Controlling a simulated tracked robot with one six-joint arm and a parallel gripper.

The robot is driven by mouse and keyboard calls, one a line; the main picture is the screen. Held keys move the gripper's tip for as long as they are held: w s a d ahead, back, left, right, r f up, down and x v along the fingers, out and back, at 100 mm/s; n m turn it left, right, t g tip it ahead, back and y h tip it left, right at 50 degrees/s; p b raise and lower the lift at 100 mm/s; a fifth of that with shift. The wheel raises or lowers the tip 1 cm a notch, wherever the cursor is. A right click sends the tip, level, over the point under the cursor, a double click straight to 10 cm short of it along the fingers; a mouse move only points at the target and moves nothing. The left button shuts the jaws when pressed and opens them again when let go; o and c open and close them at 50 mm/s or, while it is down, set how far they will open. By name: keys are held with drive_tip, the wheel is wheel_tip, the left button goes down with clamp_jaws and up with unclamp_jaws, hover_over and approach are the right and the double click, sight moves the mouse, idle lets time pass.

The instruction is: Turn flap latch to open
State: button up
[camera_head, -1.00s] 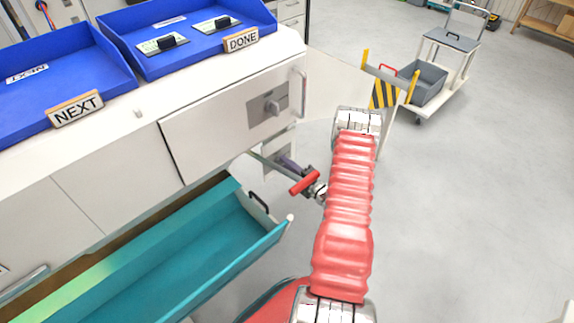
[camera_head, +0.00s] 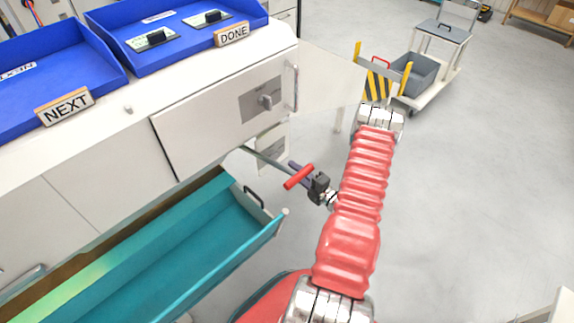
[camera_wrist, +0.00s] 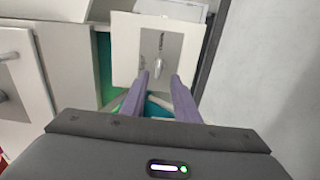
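The flap latch (camera_head: 265,101) is a small grey knob on a grey plate on the white cabinet flap (camera_head: 205,120), at upper centre in the head view. A grey plate with an upright knob (camera_wrist: 159,66) on a white panel shows in the wrist view; I cannot tell surely that it is the same latch. My gripper (camera_head: 294,164) is below and right of the flap latch in the head view, apart from it. In the wrist view my gripper (camera_wrist: 160,76) has two purple fingers apart with nothing between them. The knob appears just beyond the fingertips.
An open teal drawer (camera_head: 150,262) lies low at left. Blue trays (camera_head: 120,62) sit on the cabinet top behind NEXT (camera_head: 64,106) and DONE (camera_head: 232,36) signs. A striped barrier (camera_head: 379,85) and a trolley (camera_head: 432,75) stand beyond my arm.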

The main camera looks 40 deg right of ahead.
drive_tip(key=s, duration=0.6)
drive_tip(key=shift+d, duration=0.1)
idle(0.6)
